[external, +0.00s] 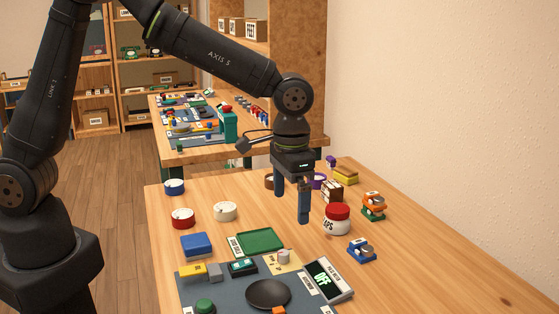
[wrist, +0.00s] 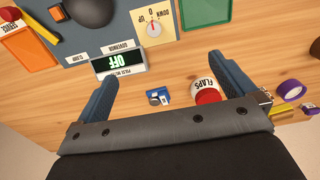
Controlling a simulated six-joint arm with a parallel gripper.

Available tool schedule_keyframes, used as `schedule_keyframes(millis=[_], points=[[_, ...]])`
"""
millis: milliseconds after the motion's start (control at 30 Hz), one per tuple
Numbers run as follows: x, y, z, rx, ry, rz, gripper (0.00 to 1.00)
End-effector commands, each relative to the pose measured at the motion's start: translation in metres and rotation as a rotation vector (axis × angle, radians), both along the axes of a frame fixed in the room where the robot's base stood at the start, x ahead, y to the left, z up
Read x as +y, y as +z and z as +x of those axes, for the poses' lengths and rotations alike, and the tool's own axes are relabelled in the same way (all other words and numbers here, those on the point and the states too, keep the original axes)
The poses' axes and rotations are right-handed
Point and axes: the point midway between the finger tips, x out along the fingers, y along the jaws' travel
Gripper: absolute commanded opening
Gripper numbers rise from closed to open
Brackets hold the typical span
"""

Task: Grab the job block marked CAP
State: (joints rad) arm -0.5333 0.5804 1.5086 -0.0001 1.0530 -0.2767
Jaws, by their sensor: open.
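No marking reading CAP is legible in either view. A small blue block with a white label and a grey part (external: 361,250) sits on the wood at the right of the table. It also shows in the wrist view (wrist: 158,96), between the fingers in the picture; its lettering is too small to read. An orange and green block stack (external: 373,206) stands behind it. My gripper (external: 291,208) is open and empty above the table, fingers pointing down; both fingers show in the wrist view (wrist: 162,68).
A red-lidded white jar (external: 337,221), reading FLAPS in the wrist view (wrist: 205,88), stands near the blue block. A green tray (external: 260,241) lies behind. The right front table is clear.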

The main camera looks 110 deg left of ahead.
Motion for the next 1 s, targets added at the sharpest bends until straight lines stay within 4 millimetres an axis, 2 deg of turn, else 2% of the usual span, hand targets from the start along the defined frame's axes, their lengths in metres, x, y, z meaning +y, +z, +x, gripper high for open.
schedule_keyframes(millis=[467, 667, 900, 1000], points=[[0.0, -0.0001, -0.0001, 0.0, 0.0, 0.0, 1.0], [0.0, -0.0001, -0.0001, 0.0, 0.0, 0.0, 0.65], [0.0001, -0.0001, 0.0, 0.0, 0.001, 0.0, 0.65], [0.0076, 0.001, 0.0031, -0.001, 0.034, 0.001, 0.65]])
